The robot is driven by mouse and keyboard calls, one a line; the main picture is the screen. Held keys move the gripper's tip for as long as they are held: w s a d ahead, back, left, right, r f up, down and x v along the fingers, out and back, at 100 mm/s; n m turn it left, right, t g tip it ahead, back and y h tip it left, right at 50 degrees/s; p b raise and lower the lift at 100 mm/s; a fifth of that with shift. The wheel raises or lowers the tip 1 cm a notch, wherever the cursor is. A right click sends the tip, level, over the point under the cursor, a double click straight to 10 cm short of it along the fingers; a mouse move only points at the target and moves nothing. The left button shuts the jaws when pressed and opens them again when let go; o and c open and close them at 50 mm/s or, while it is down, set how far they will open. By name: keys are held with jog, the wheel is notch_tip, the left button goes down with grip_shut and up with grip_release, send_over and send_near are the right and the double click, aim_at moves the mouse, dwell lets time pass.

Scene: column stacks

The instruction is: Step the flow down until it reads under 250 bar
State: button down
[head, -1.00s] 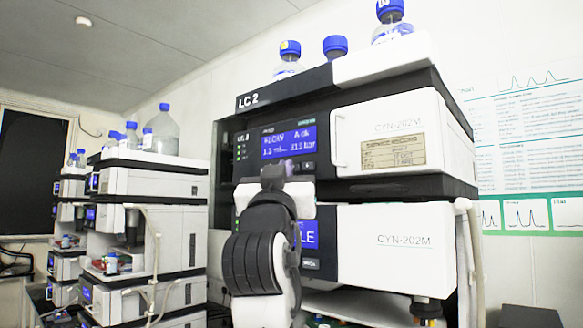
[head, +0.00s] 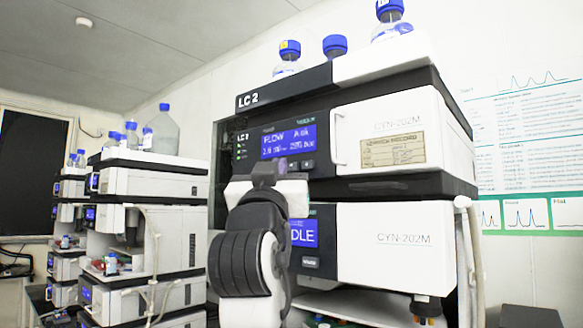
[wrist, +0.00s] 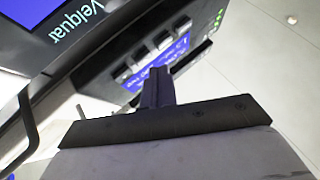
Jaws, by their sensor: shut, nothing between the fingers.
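The LC 2 unit's upper blue display (head: 288,141) shows a FLOW line with a flow value and a bar pressure below it. The digits are blurred; the pressure seems to be in the 200s, but I cannot read it surely. A row of small dark buttons (head: 300,165) lies just below this display, and the left part of the row is hidden by my gripper. My gripper (head: 269,168) is shut and empty, its tip at the left of the visible buttons. In the wrist view my gripper's fingers (wrist: 157,88) point toward the button row (wrist: 150,48); I cannot tell whether they touch.
A lower display (head: 303,234) ends in "DLE", partly behind my arm, with a button under it. A door handle (head: 339,139) stands out right of the upper panel. Blue-capped bottles (head: 335,46) stand on top. Another instrument stack (head: 150,190) is at the left.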

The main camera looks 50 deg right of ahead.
jog(key=a+b, duration=0.1)
jog(key=a, duration=0.4)
jog(key=shift+s, duration=0.15)
dwell(0.8)
